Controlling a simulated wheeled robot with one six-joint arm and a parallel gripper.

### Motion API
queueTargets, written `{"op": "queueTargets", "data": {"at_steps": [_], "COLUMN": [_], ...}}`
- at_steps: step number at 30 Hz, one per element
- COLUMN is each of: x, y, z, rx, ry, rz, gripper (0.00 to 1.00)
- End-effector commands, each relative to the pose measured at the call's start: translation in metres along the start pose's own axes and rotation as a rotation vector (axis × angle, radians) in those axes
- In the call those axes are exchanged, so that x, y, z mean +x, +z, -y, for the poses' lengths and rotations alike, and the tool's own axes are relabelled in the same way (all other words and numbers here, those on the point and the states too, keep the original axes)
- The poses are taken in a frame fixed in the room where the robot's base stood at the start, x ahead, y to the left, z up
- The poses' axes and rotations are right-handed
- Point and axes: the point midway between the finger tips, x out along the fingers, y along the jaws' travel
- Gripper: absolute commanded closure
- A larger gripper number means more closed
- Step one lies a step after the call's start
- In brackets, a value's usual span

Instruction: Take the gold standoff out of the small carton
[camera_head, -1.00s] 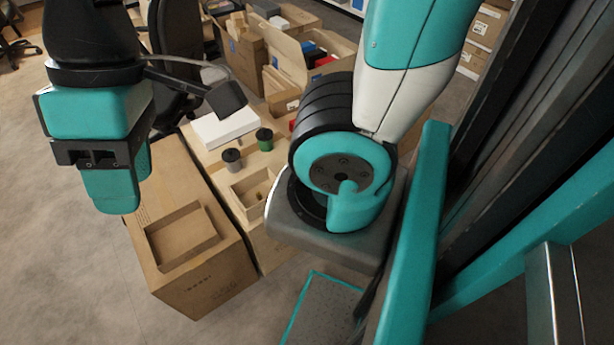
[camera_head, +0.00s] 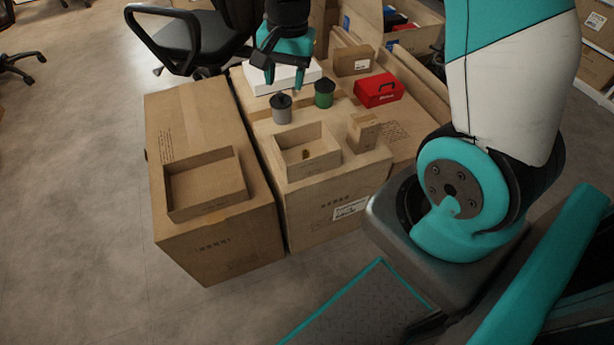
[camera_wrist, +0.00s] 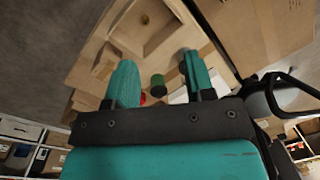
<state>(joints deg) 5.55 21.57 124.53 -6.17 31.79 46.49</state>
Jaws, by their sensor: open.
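The gold standoff (camera_head: 306,153) is a tiny gold piece inside the small open carton (camera_head: 322,163), which stands near the front of a large brown box. In the wrist view the standoff (camera_wrist: 145,19) shows on the floor of the small carton (camera_wrist: 118,40), at the top of the picture. My gripper (camera_head: 284,80) is open and empty, fingers pointing down, over the back of the box top near the white box, behind the small carton. In the wrist view its two fingers (camera_wrist: 157,58) are wide apart with nothing gripped between them.
A grey canister (camera_head: 281,109) and a green canister (camera_head: 324,94) stand behind the small carton. A little brown box (camera_head: 363,132) is at its right, a red case (camera_head: 378,90) farther back. A white box (camera_head: 262,79) lies behind. A shallow open tray (camera_head: 209,210) sits on the left carton.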

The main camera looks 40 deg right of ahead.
Motion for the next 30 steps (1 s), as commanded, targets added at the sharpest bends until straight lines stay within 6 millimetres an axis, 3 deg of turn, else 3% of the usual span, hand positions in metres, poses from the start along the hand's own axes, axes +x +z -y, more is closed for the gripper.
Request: {"op": "queueTargets", "data": {"at_steps": [1, 3, 6, 14, 24, 30], "x": [0.046, 0.074, 0.1, 0.138, 0.213, 0.232], "y": [-0.02, -0.041, -0.06, -0.073, -0.075, -0.076], "z": [-0.011, -0.021, -0.033, -0.043, -0.05, -0.051], "rx": [0.1, 0.217, 0.33, 0.409, 0.405, 0.404], "ry": [0.024, 0.046, 0.068, 0.085, 0.083, 0.081], "rz": [-0.007, -0.024, -0.042, -0.054, -0.054, -0.056], "gripper": [0.51, 0.51, 0.51, 0.51, 0.51, 0.51]}}
